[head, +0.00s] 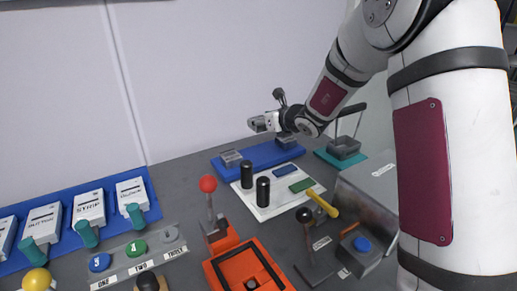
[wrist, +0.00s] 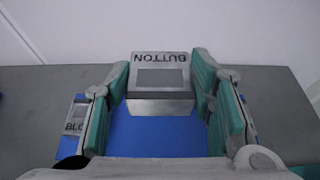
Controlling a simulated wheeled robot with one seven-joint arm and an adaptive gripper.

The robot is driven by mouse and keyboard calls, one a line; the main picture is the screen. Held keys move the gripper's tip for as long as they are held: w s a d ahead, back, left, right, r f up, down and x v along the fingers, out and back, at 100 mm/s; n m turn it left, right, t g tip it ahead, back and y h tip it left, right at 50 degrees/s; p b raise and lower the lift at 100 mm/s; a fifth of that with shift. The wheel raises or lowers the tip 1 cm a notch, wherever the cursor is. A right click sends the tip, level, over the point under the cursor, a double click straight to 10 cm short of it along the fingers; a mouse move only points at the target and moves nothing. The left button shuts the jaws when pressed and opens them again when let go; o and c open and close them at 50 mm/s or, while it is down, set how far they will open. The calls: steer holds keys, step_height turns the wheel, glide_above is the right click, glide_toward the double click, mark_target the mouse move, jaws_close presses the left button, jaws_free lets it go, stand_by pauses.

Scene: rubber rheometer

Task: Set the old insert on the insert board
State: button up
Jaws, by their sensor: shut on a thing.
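My gripper (wrist: 162,95) is shut on a grey metal insert marked BUTTON (wrist: 160,72), one teal finger pad on each side of it. In the head view my gripper (head: 262,122) is over the blue insert board (head: 262,155), near the back wall. A grey insert (head: 231,158) sits on the board's left part. In the wrist view an insert marked BLO… (wrist: 76,118), partly hidden by a finger, shows at the left. The gap under the held insert is hard to judge.
A white mat (head: 265,208) with two black cylinders (head: 247,175) and blue and green pieces lies in front of the board. A red-knobbed lever (head: 208,185) and an orange frame (head: 215,272) are nearer. A teal tray (head: 343,150) with a basket stands right of the board.

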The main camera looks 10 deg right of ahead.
mark_target(262, 155)
step_height(262, 155, down, 9)
steer(key=shift+f+b, duration=0.2)
steer(key=shift+b, duration=0.3)
steer(key=shift+f, duration=0.15)
steer(key=o, duration=1.6)
steer(key=shift+c, duration=0.2)
